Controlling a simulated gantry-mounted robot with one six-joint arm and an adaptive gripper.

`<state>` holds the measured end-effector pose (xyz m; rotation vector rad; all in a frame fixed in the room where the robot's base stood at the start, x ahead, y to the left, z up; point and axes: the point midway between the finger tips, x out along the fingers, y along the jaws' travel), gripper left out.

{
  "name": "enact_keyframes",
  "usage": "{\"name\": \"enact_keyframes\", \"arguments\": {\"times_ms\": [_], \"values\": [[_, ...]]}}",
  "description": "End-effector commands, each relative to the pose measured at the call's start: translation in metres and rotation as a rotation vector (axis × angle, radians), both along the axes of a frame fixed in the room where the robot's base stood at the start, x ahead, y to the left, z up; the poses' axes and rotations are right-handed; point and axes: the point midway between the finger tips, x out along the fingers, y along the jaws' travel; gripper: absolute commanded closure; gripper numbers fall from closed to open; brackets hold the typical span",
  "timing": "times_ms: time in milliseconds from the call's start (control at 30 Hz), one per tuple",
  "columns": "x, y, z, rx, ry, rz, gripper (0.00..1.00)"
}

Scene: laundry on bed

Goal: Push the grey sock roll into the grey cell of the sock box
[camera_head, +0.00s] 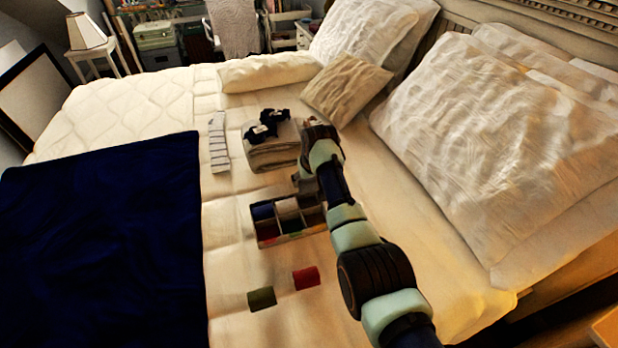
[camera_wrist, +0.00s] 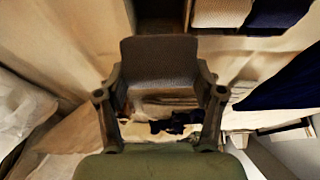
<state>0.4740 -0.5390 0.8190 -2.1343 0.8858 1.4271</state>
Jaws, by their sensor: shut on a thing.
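The sock box (camera_head: 290,238) stands on the bed in the head view, with two rows of cells. Its back row shows navy at left and a cream roll in the middle; the right cell looks dark. Part of the box (camera_wrist: 188,14) shows at the top of the wrist view, with a dark cell beside the cream and navy ones. The grey sock roll (camera_wrist: 160,62) is between the fingers of my gripper (camera_wrist: 160,85), which is shut on it. In the head view my gripper (camera_head: 301,183) is just behind the box's right part; the arm partly hides the box.
A red roll (camera_head: 306,278) and a green roll (camera_head: 261,299) lie on the bed in front of the box. Folded cloth (camera_head: 273,155) with dark items on top lies behind. A navy blanket (camera_head: 100,245) covers the left; pillows (camera_head: 495,150) fill the right.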

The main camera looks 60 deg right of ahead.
Motion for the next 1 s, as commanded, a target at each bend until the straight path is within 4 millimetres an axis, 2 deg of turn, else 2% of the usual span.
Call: {"name": "enact_keyframes", "arguments": {"times_ms": [367, 700, 1000], "values": [[-0.001, 0.001, 0.003, 0.000, 0.000, 0.002, 0.55], [-0.001, 0.001, -0.036, 0.001, 0.001, 0.003, 0.55], [-0.001, 0.001, -0.042, 0.000, 0.000, 0.003, 0.55]]}}
